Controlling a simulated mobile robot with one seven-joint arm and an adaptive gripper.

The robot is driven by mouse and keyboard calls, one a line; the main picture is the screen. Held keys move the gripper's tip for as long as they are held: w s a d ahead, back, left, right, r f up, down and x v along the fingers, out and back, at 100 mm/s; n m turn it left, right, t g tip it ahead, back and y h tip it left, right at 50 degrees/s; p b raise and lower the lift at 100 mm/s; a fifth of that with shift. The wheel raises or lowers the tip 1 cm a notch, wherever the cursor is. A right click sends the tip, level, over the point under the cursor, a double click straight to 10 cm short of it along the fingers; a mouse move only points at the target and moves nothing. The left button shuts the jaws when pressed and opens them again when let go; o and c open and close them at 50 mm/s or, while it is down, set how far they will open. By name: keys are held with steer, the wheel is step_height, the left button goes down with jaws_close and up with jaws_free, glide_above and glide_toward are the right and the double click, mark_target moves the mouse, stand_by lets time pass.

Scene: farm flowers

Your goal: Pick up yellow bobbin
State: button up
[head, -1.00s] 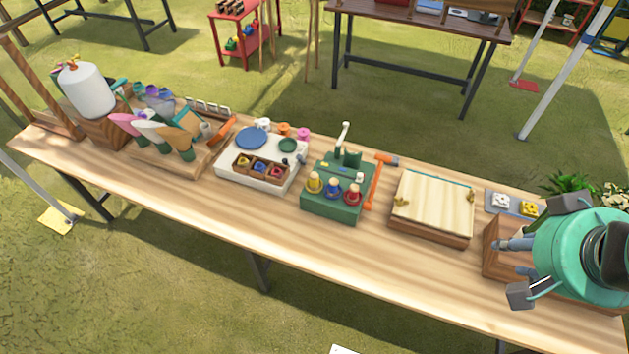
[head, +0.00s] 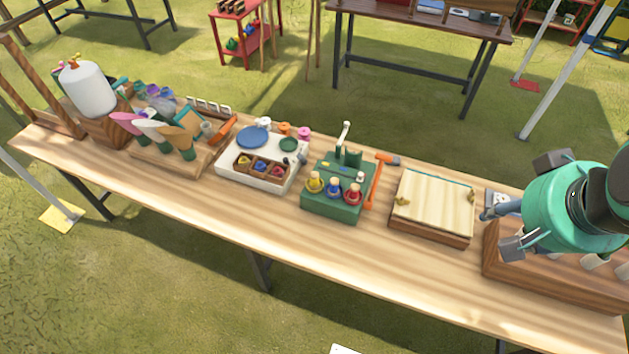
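A yellow bobbin-like piece (head: 314,183) stands upright at the front left of a green box (head: 330,207), beside a blue one (head: 334,188) and a red one (head: 353,194). A smaller yellow item (head: 244,163) sits in a wooden sectioned tray on the white box to the left. My gripper (head: 487,214) is over the right end of the table, far to the right of the green box, with its fingers pointing left. I see nothing held, but its finger gap is not clear.
A light board on a wooden base (head: 433,207) lies between the green box and my gripper. An orange tool (head: 376,180) lies beside the green box. A wooden rack (head: 560,275) is under my arm. White box (head: 250,178) and flowers (head: 165,135) stand left. The table's front strip is clear.

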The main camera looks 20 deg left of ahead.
steer(key=w+a+g, duration=0.1)
steer(key=w+a, duration=0.7)
steer(key=w, duration=0.3)
steer(key=n+g, duration=0.2)
steer(key=g, duration=0.1)
glide_above(314, 175)
steer(key=s, duration=0.2)
step_height(314, 175, down, 24)
steer(key=f, duration=0.1)
steer(key=shift+w+d+r+p, duration=0.1)
steer(key=shift+w+r+p, duration=0.15)
steer(key=shift+p, duration=0.1)
steer(key=f, duration=0.4)
steer(key=f+b, duration=0.1)
steer(key=f, duration=0.2)
steer(key=shift+w+f, duration=0.1)
steer(key=shift+w, duration=0.3)
steer(key=shift+w+f, duration=0.15)
steer(key=shift+f, duration=0.5)
